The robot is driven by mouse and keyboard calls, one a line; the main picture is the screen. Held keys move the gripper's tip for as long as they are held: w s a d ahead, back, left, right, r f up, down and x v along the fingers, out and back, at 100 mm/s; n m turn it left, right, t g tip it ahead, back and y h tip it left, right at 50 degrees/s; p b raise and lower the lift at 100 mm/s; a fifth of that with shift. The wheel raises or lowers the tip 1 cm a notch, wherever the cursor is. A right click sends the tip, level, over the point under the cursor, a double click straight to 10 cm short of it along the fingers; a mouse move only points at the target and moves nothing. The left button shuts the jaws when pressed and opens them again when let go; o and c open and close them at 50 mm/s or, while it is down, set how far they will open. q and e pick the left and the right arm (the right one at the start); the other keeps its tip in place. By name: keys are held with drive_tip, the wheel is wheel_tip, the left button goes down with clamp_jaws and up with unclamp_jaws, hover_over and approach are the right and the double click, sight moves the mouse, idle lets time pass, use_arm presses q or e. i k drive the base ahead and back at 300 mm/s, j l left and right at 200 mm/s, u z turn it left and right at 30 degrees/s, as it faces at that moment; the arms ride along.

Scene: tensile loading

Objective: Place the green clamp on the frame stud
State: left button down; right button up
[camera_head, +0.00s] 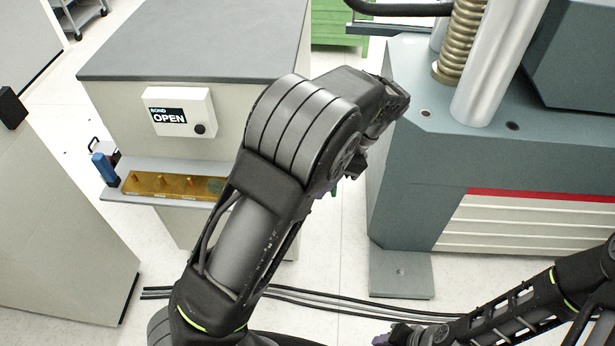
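My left arm crosses the middle of the view, and its gripper (328,190) hangs behind the forearm, mostly hidden. A small purple bit of it shows. A sliver of green (336,190) shows beside that bit, perhaps part of the green clamp. I cannot tell whether the gripper holds it. My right gripper (388,337) is low at the bottom edge, partly cut off, and its fingers are too unclear to read. I cannot pick out the frame stud. The grey-blue test machine (415,165) stands at the right, with a silver column (497,65).
A yellow tray (150,190) with short pegs sits on a shelf of the cabinet (130,110), with a dark green patch at its right end. A blue-handled item (104,168) stands left of it. Black cables (330,303) cross the floor. A sign reads OPEN.

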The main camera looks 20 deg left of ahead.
sight(136, 181)
drive_tip(key=k+j, duration=0.15)
drive_tip(key=j, duration=0.25)
drive_tip(key=k+j, duration=0.1)
drive_tip(key=j, duration=0.3)
drive_tip(key=k+j, duration=0.15)
drive_tip(key=j, duration=0.25)
drive_tip(key=k+j, duration=0.1)
drive_tip(key=j, duration=0.3)
drive_tip(key=k+j, duration=0.15)
drive_tip(key=j, duration=0.25)
